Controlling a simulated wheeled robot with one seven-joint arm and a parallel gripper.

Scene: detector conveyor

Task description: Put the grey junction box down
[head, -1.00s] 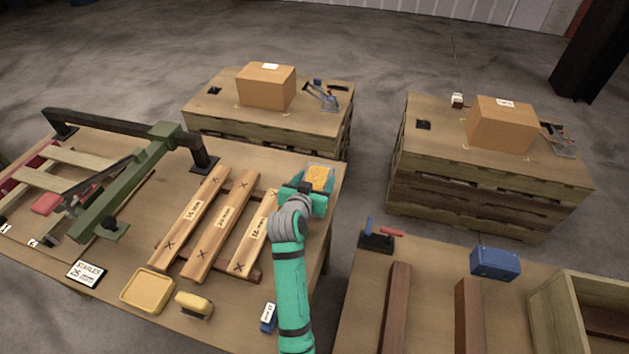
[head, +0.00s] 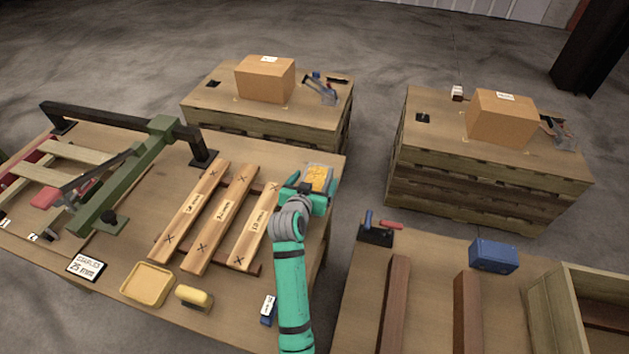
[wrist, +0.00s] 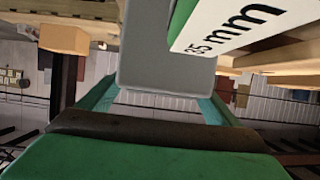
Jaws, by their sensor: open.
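My gripper (head: 308,190) is at the right far corner of the left workbench, beside a yellow-orange item (head: 319,177). In the wrist view a plain grey block, which looks like the grey junction box (wrist: 165,55), lies between my two teal fingers (wrist: 160,103). The jaws are open around it. Its far end is cut off by the picture's top edge. I cannot tell from the wrist view whether it rests on a surface. In the head view I cannot make out the grey box; my gripper hides that spot.
A green item with a white "35 mm" label (wrist: 228,25) is close right of the grey block. Planks (head: 228,215) lie left of my gripper. A yellow tray (head: 147,284) stands at the bench's near edge. A gap of floor separates the right bench, with its blue box (head: 493,256).

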